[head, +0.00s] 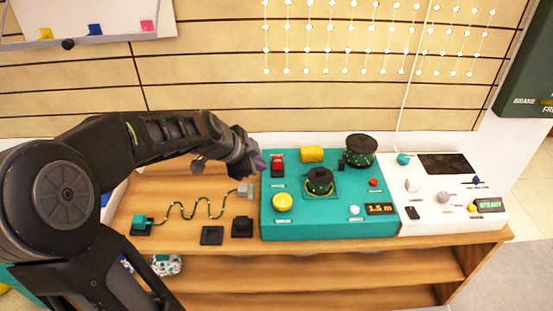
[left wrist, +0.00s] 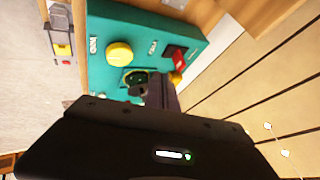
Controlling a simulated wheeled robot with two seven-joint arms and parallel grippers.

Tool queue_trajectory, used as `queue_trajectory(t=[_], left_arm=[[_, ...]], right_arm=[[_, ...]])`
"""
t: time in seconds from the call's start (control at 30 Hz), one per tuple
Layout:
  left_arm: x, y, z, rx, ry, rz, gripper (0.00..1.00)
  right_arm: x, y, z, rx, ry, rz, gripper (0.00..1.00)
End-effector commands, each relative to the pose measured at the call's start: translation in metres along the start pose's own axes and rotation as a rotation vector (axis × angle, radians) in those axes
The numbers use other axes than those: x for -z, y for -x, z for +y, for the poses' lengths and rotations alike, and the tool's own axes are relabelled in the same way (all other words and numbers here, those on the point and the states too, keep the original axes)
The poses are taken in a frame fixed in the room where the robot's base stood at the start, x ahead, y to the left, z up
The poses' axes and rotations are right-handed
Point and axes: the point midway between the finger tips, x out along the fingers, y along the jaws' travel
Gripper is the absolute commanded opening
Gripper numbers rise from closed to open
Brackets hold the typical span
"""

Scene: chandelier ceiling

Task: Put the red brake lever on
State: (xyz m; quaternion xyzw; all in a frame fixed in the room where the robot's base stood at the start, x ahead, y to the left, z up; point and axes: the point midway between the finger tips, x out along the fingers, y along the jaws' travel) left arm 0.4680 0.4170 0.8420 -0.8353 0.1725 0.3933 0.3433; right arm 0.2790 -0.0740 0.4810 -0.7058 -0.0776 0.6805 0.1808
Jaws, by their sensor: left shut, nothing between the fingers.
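A red lever-like switch (head: 277,159) with a dark base sits at the back left of the teal control panel (head: 240,0) in the head view; its label is too small to read. It also shows in the left wrist view (left wrist: 175,53), near the panel's edge. My left gripper (head: 259,164) is shut and empty, just left of the red switch and apart from it in the head view. Its fingers (left wrist: 161,92) point toward the panel in the left wrist view. My right gripper is not in view.
A yellow button (head: 282,201), a yellow block (head: 312,154) and dark round knobs (head: 319,181) are on the panel. A white panel (head: 432,212) adjoins on the right. A wavy wire (head: 190,211) lies left on the wooden bench. The slatted wall is behind.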

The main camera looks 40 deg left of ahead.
Motion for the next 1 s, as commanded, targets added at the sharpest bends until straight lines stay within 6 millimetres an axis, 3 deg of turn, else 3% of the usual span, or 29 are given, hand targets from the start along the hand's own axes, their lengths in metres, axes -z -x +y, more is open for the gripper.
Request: queue_trajectory(t=[0.17, 0.37, 0.77, 1.0], left_arm=[[0.000, -0.004, 0.000, -0.001, 0.000, 0.000, 0.00], [0.000, -0.022, 0.001, -0.003, 0.000, -0.001, 0.00], [-0.001, -0.100, 0.002, -0.004, 0.001, -0.001, 0.00], [0.003, -0.112, -0.029, -0.001, 0.000, 0.000, 0.00]], right_arm=[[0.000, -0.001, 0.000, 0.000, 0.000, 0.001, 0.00], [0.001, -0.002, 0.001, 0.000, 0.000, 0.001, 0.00], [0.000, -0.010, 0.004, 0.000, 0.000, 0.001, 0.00], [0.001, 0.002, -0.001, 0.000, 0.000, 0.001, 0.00]])
